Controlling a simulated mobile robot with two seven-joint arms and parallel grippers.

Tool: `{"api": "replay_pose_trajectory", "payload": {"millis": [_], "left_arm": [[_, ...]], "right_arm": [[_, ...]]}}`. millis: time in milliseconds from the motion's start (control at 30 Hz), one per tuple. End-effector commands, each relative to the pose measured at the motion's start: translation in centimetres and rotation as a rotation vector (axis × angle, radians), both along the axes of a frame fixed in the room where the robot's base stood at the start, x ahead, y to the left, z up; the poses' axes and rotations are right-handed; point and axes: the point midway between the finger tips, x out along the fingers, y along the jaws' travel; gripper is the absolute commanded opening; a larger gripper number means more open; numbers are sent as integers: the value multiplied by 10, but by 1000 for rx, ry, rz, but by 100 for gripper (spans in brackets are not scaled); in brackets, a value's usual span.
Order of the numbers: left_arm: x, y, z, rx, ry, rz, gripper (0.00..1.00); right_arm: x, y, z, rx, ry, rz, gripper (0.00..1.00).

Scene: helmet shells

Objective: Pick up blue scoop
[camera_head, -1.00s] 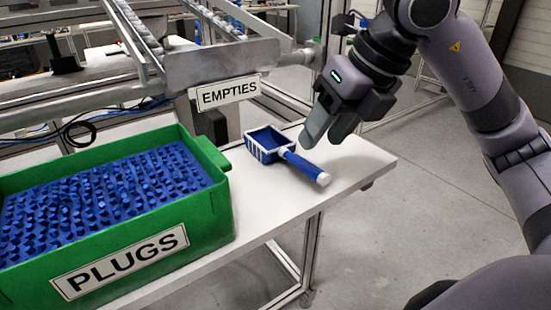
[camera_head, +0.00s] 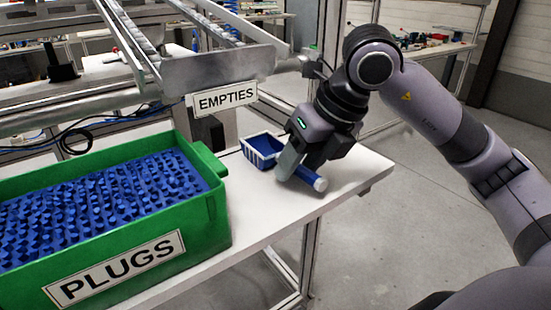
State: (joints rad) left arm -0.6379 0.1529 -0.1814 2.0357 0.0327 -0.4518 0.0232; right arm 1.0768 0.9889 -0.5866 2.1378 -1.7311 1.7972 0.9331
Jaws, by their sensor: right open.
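The blue scoop (camera_head: 312,180) lies on the white table, with its white-rimmed basket toward the back left and its white-tipped handle pointing to the front right. My right gripper (camera_head: 291,177) is open and low over the handle, and its fingers hide the part of the handle near the basket. I cannot tell whether the fingers touch the handle. My left gripper is not in view.
A green bin (camera_head: 222,215) labelled PLUGS, full of blue plugs, stands at the left on the white table (camera_head: 262,225). A metal rail rack with an EMPTIES sign (camera_head: 225,98) rises behind the scoop. The table top in front of the scoop is clear.

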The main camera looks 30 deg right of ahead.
Motion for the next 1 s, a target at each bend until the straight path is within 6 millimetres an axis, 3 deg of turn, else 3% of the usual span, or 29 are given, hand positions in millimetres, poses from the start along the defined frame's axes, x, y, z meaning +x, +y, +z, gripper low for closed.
{"api": "replay_pose_trajectory", "payload": {"millis": [567, 700, 733, 1000], "left_arm": [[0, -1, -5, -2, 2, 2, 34], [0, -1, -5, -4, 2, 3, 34], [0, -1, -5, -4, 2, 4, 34], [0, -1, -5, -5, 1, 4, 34]], "right_arm": [[0, 0, -4, 0, 0, 0, 48], [0, 0, -4, 0, 0, 0, 6], [0, 0, -4, 0, 0, 0, 0], [0, 0, -4, 0, -2, 0, 0]]}}
